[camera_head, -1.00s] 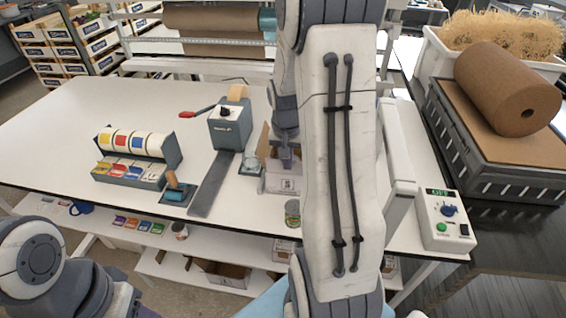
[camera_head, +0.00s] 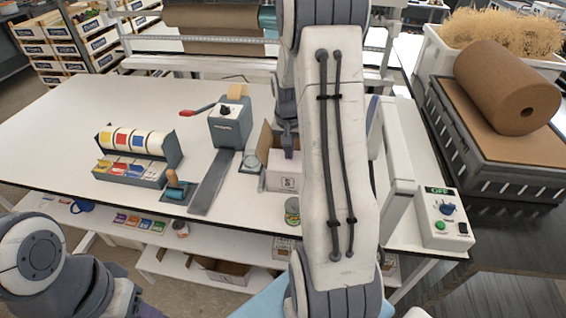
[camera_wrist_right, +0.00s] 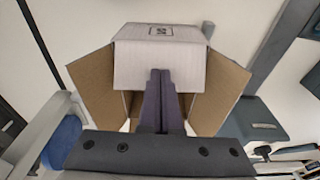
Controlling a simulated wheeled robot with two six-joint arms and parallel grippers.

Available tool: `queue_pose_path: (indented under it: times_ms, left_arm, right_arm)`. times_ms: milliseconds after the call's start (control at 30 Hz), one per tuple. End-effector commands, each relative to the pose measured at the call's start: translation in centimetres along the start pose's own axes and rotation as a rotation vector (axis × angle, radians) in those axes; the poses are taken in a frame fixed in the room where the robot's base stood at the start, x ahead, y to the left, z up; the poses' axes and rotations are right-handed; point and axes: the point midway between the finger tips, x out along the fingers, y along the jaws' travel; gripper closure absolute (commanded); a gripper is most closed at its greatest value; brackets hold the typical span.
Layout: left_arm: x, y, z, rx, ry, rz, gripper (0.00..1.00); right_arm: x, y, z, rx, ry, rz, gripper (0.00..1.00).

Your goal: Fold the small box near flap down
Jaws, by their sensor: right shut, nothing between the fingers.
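The small box (camera_head: 287,183) stands on the white table in the head view, its printed near face showing and a brown side flap (camera_head: 265,142) upright at its left. In the right wrist view, the near flap (camera_wrist_right: 133,62) is bent over from the printed face (camera_wrist_right: 160,32) and slopes over part of the opening. Two brown side flaps (camera_wrist_right: 93,85) (camera_wrist_right: 222,90) spread outward. My right gripper (camera_wrist_right: 160,73) is shut and empty, its fingertips overlapping the near flap; contact cannot be told. In the head view my right arm partly hides the box. My left gripper is out of frame.
A can (camera_head: 292,211) is at the front edge. The sealer control box (camera_head: 442,218) stands at right. A label dispenser (camera_head: 135,150) is farther left; table beyond it is clear.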

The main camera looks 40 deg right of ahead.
Motion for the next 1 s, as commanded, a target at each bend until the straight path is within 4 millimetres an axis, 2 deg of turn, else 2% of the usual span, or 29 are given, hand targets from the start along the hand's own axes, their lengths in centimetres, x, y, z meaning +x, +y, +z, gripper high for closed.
queue_pose_path:
  times_ms: [367,667,1000]
  left_arm:
    - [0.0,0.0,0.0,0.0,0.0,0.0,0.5]
    - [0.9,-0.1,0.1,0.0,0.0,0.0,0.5]
    - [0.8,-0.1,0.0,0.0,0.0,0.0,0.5]
  right_arm:
    - [0.2,0.0,-0.3,0.0,0.0,0.0,1.0]
    - [1.8,0.0,-0.8,0.001,0.001,0.0,1.0]
    - [1.7,0.0,-0.9,0.0,0.001,0.0,1.0]
